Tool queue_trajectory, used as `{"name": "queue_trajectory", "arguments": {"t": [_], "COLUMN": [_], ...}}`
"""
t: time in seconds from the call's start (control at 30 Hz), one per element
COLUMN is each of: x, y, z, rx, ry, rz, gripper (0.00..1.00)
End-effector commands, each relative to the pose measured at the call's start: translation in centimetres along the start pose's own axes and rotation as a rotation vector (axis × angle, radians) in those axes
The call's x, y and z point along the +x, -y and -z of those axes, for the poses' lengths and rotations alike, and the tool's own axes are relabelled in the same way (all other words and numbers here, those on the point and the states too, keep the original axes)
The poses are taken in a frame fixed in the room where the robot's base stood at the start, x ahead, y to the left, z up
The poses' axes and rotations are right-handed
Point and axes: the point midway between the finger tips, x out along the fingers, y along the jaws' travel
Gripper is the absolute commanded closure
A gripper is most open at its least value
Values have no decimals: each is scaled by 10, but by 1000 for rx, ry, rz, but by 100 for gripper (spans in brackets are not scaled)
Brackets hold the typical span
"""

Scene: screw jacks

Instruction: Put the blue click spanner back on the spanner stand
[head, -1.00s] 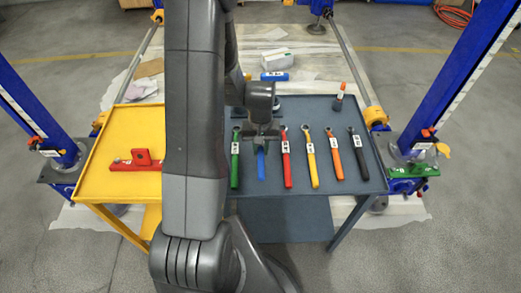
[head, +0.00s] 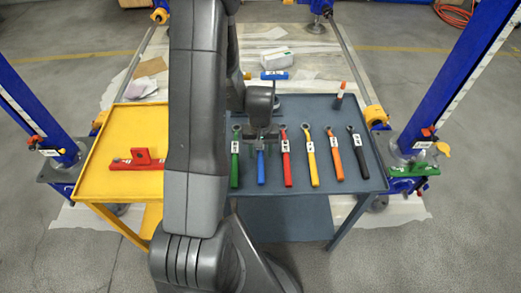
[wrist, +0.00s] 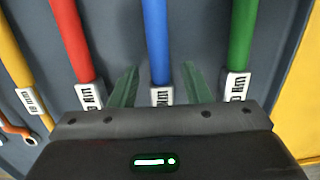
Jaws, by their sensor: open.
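The blue click spanner (head: 261,170) lies in a row of spanners on the grey table top (head: 300,104), between the green and red ones. Its handle points toward the front edge, and its head is hidden under my gripper in the head view. My gripper (head: 262,136) is open, over the head end of the blue spanner. In the wrist view the two green fingers (wrist: 159,86) stand apart, one on each side of the blue spanner (wrist: 155,35) near its white label, with gaps on both sides. No separate spanner stand can be told apart from the grey table.
Green (head: 235,168), red (head: 287,170), yellow (head: 311,165), orange (head: 334,155) and black (head: 359,155) spanners lie alongside. A yellow table (head: 107,180) with a red part (head: 135,164) adjoins at left. An orange-capped item (head: 340,95) stands at the back right.

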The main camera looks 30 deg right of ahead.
Motion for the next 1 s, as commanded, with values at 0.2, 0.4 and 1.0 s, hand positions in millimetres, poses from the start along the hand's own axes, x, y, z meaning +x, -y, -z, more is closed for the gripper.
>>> {"name": "queue_trajectory", "arguments": {"t": [0.2, 0.4, 1.0], "x": [-17, -54, -123], "y": [0, 0, 0], "z": [1, 1, 0], "rx": [0, 0, 0], "ry": [-5, -6, 0], "rz": [-1, -1, 0], "gripper": [57, 57, 57]}}
